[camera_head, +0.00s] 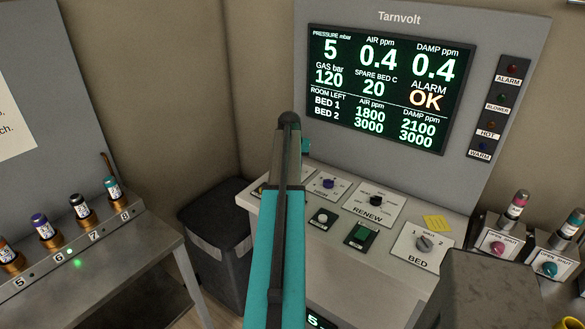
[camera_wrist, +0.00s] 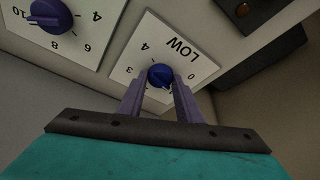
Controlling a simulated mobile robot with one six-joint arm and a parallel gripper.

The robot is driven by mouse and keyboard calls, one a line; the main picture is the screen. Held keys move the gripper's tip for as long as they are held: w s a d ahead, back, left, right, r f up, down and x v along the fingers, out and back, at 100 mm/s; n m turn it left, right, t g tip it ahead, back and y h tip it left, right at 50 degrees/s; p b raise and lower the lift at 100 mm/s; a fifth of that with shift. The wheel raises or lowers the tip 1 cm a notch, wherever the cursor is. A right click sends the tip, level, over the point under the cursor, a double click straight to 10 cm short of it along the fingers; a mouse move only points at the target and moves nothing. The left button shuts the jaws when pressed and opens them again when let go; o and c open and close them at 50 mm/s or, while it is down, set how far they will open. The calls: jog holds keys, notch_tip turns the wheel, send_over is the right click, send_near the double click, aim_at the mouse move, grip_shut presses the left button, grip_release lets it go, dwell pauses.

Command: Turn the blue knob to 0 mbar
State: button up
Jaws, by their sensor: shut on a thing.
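In the wrist view, the blue knob (camera_wrist: 160,73) stands on a white plate (camera_wrist: 178,46) marked LOW, with the numerals 4, 3 and 0 showing around it. My gripper (camera_wrist: 159,82) has its two purple fingers on either side of this knob, shut on it. A small pale mark shows on the knob's near side; its exact reading cannot be told. In the head view my arm hides the gripper and the knob. The display (camera_head: 378,88) there reads pressure 5 mbar and alarm OK.
A larger violet-blue knob (camera_wrist: 50,15) on a numbered plate lies close on the left in the wrist view. In the head view, the RENEW knob (camera_head: 376,200) and BED knob (camera_head: 424,243) share the sloping panel.

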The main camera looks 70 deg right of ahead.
jog(key=n+t+b, duration=0.1)
jog(key=n, duration=0.3)
jog(key=shift+s+d+f+n+t+y+b, duration=0.1)
jog(key=shift+s+n+t+y+b, duration=0.1)
jog(key=shift+n+t+y+b, duration=0.15)
jog(key=shift+s+d+n+t+y+b, duration=0.1)
jog(key=shift+n+t+y+b, duration=0.45)
jog(key=shift+n, duration=1)
jog(key=o, duration=1)
jog(key=shift+r, duration=0.25)
jog(key=shift+b+v, duration=1.75)
jog(key=shift+v, duration=5.05)
